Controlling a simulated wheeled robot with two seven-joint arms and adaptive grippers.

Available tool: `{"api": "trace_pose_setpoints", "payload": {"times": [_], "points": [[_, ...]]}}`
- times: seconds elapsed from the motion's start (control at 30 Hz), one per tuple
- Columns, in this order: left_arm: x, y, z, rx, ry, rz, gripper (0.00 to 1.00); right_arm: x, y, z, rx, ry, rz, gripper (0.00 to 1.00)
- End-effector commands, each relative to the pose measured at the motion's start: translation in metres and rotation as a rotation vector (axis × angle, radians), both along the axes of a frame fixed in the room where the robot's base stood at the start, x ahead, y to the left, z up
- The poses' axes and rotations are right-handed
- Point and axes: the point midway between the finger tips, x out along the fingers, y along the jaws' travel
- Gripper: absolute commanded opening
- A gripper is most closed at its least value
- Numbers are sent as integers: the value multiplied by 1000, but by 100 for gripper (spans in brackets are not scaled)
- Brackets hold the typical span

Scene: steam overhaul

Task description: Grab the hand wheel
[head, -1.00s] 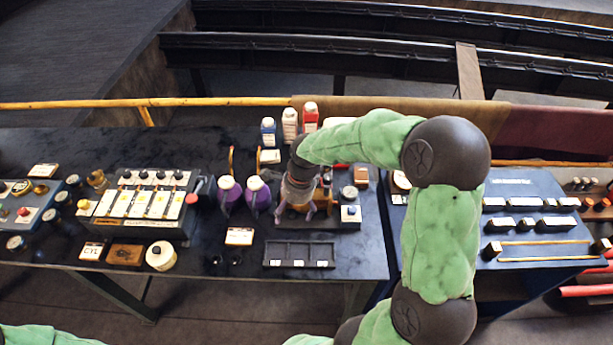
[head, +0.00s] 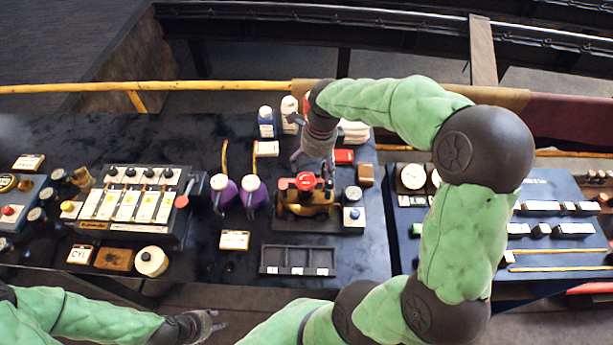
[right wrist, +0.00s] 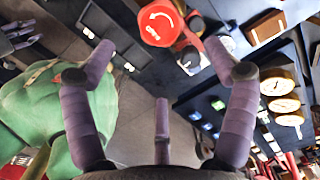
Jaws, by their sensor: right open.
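The hand wheel (head: 306,181) is a red disc on top of a brass valve body (head: 308,203), which stands on a dark base on the table. In the right wrist view the red wheel (right wrist: 160,22) shows a white curved arrow. My right gripper (head: 314,157) is just behind and above the wheel, apart from it. Its purple fingers (right wrist: 160,75) are spread wide with nothing between them. My left gripper (head: 207,324) is low in front of the table, its fingers apart and empty.
Two purple jugs (head: 222,192) stand left of the valve. White bottles (head: 266,122) and a red box (head: 344,157) are behind it. A small block with a blue button (head: 354,214) is at its right.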

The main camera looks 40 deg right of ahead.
Motion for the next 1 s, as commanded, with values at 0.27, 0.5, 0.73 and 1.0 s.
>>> {"api": "trace_pose_setpoints", "payload": {"times": [0.27, 0.5, 0.73, 1.0], "points": [[0, 0, -3, 0, 0, 0, 40, 4, 2, -31, 1, -1, 0, 86], [0, 0, -3, 0, 0, 0, 40, 11, 5, -53, 1, 3, 3, 86], [0, 0, -4, 0, 0, 0, 40, 17, 6, -80, 2, 1, 0, 86], [0, 0, -4, 0, 0, 0, 40, 18, 7, -84, 0, -1, 1, 86]]}}
